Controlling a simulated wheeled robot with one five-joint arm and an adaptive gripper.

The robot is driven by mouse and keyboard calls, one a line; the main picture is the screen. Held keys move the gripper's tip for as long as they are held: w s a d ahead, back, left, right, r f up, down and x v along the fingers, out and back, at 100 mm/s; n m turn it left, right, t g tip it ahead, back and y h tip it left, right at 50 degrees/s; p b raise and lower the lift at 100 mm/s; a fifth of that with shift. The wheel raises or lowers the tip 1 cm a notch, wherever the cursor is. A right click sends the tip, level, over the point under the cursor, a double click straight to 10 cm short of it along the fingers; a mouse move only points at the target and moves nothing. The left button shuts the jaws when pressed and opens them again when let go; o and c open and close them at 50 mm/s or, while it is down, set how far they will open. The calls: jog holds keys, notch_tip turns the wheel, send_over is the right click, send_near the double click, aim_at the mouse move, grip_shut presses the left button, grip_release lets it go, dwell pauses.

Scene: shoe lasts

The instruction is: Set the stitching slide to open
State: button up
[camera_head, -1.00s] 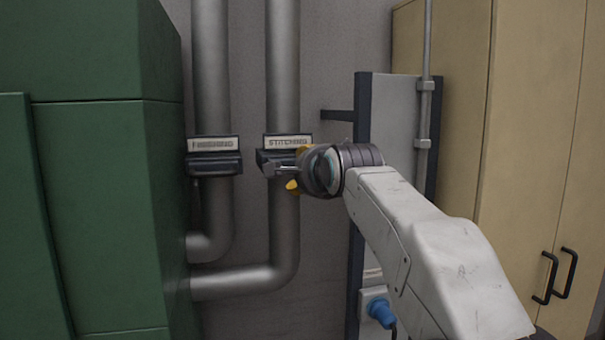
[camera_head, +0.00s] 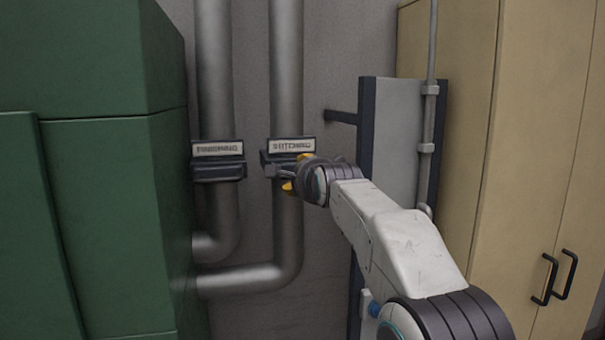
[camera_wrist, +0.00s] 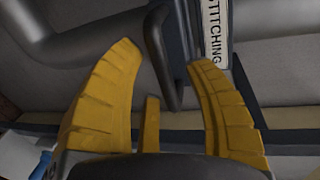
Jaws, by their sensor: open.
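The stitching slide (camera_head: 268,159) is a dark housing on the right-hand vertical pipe, under a pale label (camera_head: 292,146) reading STITCHING. In the wrist view the label (camera_wrist: 213,30) shows at the top, and a dark handle (camera_wrist: 165,50) of the slide reaches down beside it. My gripper (camera_head: 284,178) is at the slide's front, partly hidden by my own wrist. In the wrist view its yellow fingers (camera_wrist: 163,66) are spread apart, with the handle's end between their tips. I cannot tell whether either finger touches it.
A similar dark slide labelled FINISHING (camera_head: 218,168) sits on the left pipe. A green cabinet (camera_head: 110,190) stands close on the left. A grey panel (camera_head: 390,140) with dark edges and a tan cupboard (camera_head: 500,140) stand on the right.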

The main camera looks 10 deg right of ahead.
jog(key=shift+w, duration=0.15)
grip_shut()
dwell(0.5)
